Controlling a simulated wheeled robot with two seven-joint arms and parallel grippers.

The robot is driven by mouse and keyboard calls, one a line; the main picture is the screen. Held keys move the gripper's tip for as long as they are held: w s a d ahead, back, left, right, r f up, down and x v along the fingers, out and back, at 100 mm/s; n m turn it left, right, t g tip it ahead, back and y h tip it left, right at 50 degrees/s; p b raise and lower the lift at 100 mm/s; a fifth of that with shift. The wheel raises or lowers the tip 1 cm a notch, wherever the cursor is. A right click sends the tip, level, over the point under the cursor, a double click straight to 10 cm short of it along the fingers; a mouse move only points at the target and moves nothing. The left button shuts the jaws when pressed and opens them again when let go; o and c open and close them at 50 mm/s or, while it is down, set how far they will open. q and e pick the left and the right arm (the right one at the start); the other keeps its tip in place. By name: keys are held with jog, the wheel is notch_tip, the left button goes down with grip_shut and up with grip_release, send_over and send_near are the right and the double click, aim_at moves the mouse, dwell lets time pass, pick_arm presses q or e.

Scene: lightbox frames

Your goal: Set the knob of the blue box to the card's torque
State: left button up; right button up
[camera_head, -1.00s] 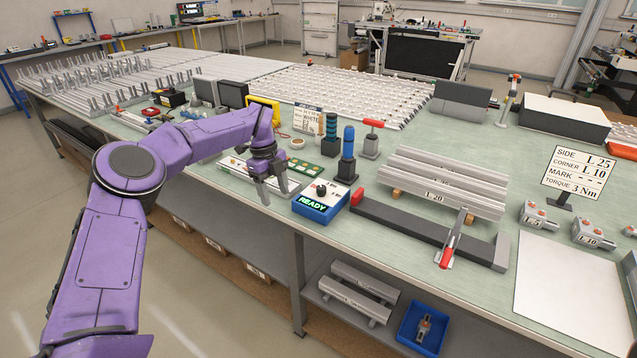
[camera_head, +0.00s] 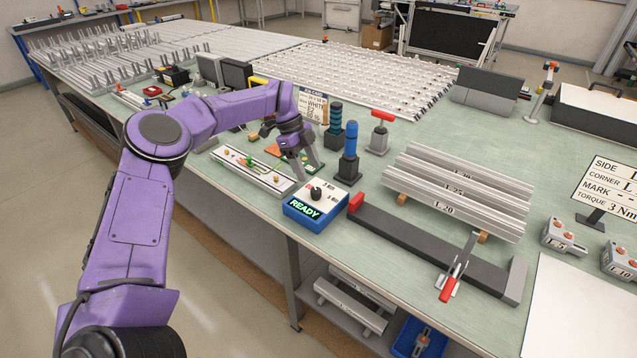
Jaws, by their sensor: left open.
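The blue box (camera_head: 316,221) stands near the table's front edge, with a white top and a lit green "READY" display. Its black knob (camera_head: 316,192) sits on top, with "3 Nm" and "5 Nm"-like marks that are too small to read surely. The card (camera_head: 608,188) stands at the right, partly cut by the picture edge; its last line reads torque 3 Nm. My left gripper (camera_head: 308,170) is open, fingers pointing down, just behind and above the box, apart from the knob. My right gripper is not in view.
Blue and dark green upright tools (camera_head: 348,163) stand close behind the box. A long dark rail (camera_head: 420,243) with a red end block lies right of it. Stacked aluminium profiles (camera_head: 455,198) lie behind the rail. A white sheet (camera_head: 575,310) lies at the front right.

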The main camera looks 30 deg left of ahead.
aim_at(315, 190)
pick_arm(q)
jog(key=x, duration=0.2)
jog(key=p+x, duration=0.1)
jog(key=x, duration=0.3)
jog(key=shift+s+a+f+p, duration=0.1)
jog(key=shift+a+f+p, duration=0.1)
jog(key=shift+f+p, duration=0.2)
jog(key=shift+d+f, duration=0.25)
jog(key=shift+f, duration=0.05)
jog(key=shift+s+r, duration=0.1)
jog(key=c, duration=1)
jog(key=shift+c, duration=0.2)
